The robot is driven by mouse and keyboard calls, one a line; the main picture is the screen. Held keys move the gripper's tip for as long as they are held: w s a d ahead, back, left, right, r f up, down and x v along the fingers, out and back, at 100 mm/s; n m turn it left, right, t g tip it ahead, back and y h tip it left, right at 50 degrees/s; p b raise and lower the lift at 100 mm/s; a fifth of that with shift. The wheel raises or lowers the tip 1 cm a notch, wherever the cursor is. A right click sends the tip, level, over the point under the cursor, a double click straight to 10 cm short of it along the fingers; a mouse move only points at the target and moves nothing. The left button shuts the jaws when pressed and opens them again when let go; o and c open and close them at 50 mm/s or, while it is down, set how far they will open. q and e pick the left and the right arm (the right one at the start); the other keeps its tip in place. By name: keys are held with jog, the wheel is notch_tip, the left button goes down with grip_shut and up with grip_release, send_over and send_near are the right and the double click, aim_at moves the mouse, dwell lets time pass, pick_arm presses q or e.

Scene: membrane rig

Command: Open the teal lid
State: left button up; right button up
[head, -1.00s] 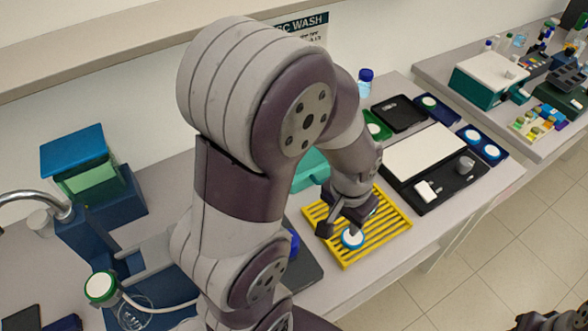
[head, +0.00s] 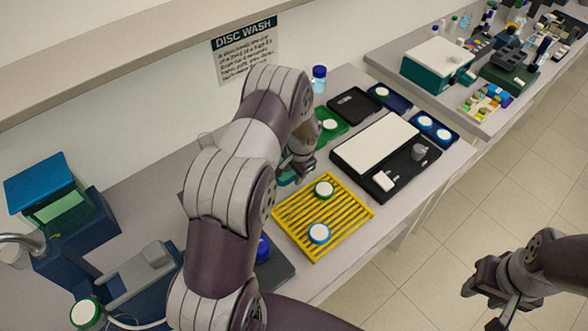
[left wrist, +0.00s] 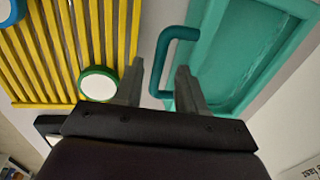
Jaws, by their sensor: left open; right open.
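The teal lid (left wrist: 242,45) has a raised rim and a teal bar handle (left wrist: 168,48) on its near side; it fills the right of the left wrist view. In the head view my left arm hides most of it. My left gripper (left wrist: 160,72) is open, with the handle between its two fingers; I cannot tell if they touch it. In the head view the left gripper (head: 296,172) is partly hidden beside the yellow rack. My right gripper (head: 487,300) is open and empty over the floor at lower right.
The yellow slatted rack (head: 345,222) holds a green-rimmed disc (head: 324,189) and a blue-rimmed disc (head: 319,233). A black tray with a white plate (head: 375,145) lies to its right. A blue-capped bottle (head: 319,78) stands near the wall.

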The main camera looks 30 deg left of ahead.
pick_arm(q)
jog(key=shift+f, duration=0.3)
jog(key=shift+w+f, duration=0.1)
jog(key=shift+f, duration=0.1)
grip_shut()
jog(key=shift+r, duration=0.1)
